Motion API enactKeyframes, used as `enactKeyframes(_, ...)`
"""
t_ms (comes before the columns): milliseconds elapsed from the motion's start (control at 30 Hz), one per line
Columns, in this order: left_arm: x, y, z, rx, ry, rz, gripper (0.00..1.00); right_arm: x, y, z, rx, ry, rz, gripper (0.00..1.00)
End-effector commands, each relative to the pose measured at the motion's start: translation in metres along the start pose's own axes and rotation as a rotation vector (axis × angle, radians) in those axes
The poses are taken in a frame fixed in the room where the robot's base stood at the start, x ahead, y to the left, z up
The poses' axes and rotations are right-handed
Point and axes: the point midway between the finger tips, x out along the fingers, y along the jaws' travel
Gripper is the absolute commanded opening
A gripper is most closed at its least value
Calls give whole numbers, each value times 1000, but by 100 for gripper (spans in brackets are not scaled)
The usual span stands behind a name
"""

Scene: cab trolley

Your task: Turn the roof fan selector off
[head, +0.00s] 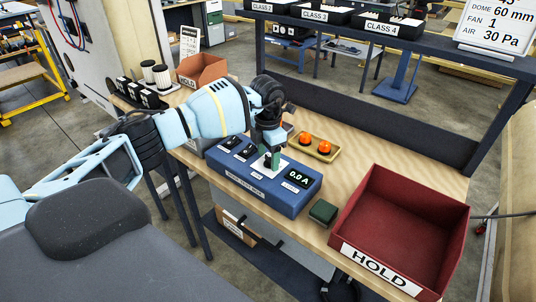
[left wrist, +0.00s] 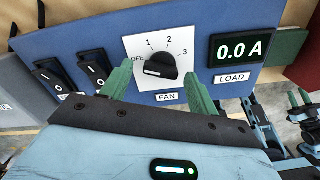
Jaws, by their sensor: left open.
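The fan selector is a black knob (left wrist: 158,66) on a white plate marked OFF, 1, 2 and 3, above a FAN label. It sits on the blue test box (head: 301,202). The knob lies nearly level in the left wrist view, with a pale mark on its lower edge; which mark it points to is not certain. My left gripper (left wrist: 160,77) is open, its green fingers on either side of the knob; contact is not clear. In the head view the left gripper (head: 270,158) hides most of the knob. Green fingers, likely of my right gripper (left wrist: 298,98), show small at the right edge.
The load display (left wrist: 241,48) reads 0.0 A. Two rocker switches (left wrist: 76,75) are left of the knob. A yellow tray (head: 325,156) with orange buttons is behind the box. A small green block (head: 323,212) and a red HOLD bin (head: 375,246) stand to the right.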

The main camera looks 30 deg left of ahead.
Motion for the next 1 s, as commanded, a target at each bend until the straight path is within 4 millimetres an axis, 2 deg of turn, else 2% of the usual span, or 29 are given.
enactKeyframes(167, -13, 0, 1, 0, -2, 1, 60, 0, 0, 0, 0, -1, 0, 36)
enactKeyframes(400, -51, 0, 1, 0, -3, 1, 60, 0, 0, 2, -3, -4, -1, 36)
enactKeyframes(600, -73, 0, 0, 0, -1, 0, 60, 0, 2, 4, -10, -8, -2, 36)
enactKeyframes(1000, -78, 0, 0, 0, 0, 0, 60, 0, 2, 4, -11, -7, -2, 36)
